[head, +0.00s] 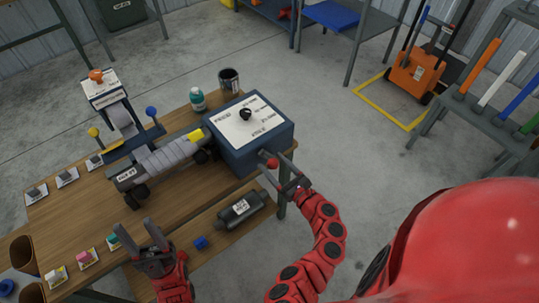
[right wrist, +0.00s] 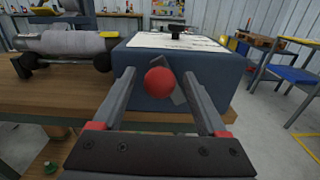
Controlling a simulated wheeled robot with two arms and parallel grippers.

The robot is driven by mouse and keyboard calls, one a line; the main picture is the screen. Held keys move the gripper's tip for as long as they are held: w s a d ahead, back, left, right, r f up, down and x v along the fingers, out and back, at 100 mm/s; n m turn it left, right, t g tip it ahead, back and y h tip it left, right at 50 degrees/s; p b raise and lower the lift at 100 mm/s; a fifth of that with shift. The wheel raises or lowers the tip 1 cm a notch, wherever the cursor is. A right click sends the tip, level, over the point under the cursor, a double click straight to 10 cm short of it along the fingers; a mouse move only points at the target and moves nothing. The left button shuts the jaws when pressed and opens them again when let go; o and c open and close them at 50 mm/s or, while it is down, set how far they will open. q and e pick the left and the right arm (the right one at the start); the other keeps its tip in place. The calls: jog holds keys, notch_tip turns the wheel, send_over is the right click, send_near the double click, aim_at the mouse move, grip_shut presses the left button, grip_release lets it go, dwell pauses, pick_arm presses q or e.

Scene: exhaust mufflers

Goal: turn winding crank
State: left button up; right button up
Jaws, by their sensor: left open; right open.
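The winding crank shows as a red ball knob (head: 272,163) on a grey crank arm at the side of a dark blue box (head: 228,152). In the right wrist view the red knob (right wrist: 160,81) sits between my two fingers, in front of the grey arm (right wrist: 181,95). My right gripper (head: 281,166) is open around the knob; I see a gap on each side. Whether the fingertips reach past the knob is hard to tell. My left gripper (head: 138,232) is open and empty over the front of the bench, away from the crank.
The box has a white top panel with a black knob (head: 245,115). A grey muffler roll (head: 172,155) lies beside it on the wooden bench (head: 160,196). A dark canister (head: 242,208) lies on the lower shelf.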

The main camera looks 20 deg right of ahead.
jog(key=shift+x, duration=1.25)
grip_shut()
jog(key=shift+f, duration=0.1)
dwell(0.4)
